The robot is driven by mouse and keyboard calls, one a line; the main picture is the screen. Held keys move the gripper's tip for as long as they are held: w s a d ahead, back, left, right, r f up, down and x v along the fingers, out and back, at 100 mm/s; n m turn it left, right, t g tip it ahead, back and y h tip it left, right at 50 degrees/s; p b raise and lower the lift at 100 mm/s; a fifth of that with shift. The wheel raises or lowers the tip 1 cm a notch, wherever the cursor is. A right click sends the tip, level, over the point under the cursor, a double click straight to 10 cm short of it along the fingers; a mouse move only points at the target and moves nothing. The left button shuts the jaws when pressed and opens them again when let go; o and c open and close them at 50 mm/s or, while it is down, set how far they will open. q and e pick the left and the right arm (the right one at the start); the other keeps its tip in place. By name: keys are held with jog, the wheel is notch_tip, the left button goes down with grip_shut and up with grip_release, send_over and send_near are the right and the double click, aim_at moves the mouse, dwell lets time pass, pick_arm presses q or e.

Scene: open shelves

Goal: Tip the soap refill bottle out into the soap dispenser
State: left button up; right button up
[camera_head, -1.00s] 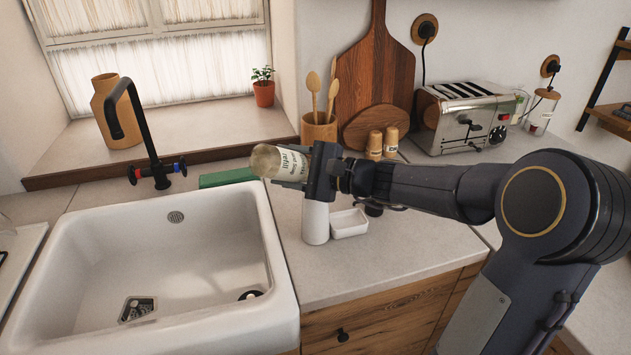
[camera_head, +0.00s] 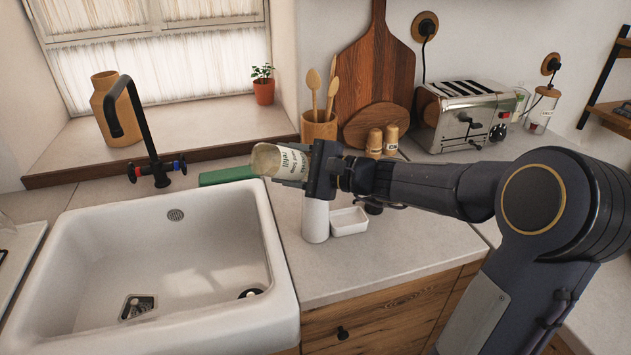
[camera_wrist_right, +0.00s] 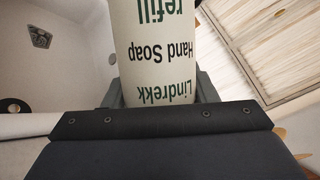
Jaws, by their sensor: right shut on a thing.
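The soap refill bottle (camera_head: 292,161) has a white label with green print and a tan end pointing left. My right gripper (camera_head: 300,167) is shut on it and holds it lying roughly on its side, above the counter. In the right wrist view the bottle (camera_wrist_right: 158,60) sits between the fingers, its label reading "Hand Soap refill" upside down. A white cylinder, apparently the soap dispenser (camera_head: 315,222), stands on the counter below the gripper; its top is hidden behind the gripper. My left gripper is not in view.
A white sink (camera_head: 88,232) with a black tap (camera_head: 150,135) lies to the left. A green sponge (camera_head: 226,176), a small white dish (camera_head: 348,221) and a utensil pot (camera_head: 318,128) stand close by. A toaster (camera_head: 470,118) is at the back right.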

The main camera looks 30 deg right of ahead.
jog(key=shift+s+a+f+n+h, duration=0.1)
jog(key=shift+a+f+n+h, duration=0.2)
jog(key=shift+n, duration=0.3)
notch_tip(320, 180, down, 2)
jog(key=n+h, duration=0.2)
jog(key=n, duration=0.1)
jog(key=n+h+b, duration=0.1)
jog(key=n+h, duration=0.1)
jog(key=n, duration=0.1)
jog(key=n+g+h, duration=0.1)
jog(key=n+h, duration=0.1)
jog(key=n, duration=0.1)
jog(key=shift+d+n+b, duration=0.15)
jog(key=shift+n+b, duration=0.15)
jog(key=shift+n, duration=0.1)
jog(key=shift+r+n+h, duration=0.25)
jog(key=shift+n+h, duration=0.15)
jog(key=shift+h, duration=0.1)
jog(key=shift+f+n+t, duration=0.2)
jog(key=shift+n+t, duration=0.1)
jog(key=shift+n, duration=0.1)
notch_tip(320, 180, down, 6)
jog(key=a+n+t+h, duration=0.1)
jog(key=n+h, duration=0.2)
jog(key=n, duration=0.1)
jog(key=shift+a+f+n+h+b, duration=0.2)
jog(key=shift+a+n+h+b, duration=0.1)
jog(key=shift+a, duration=0.05)
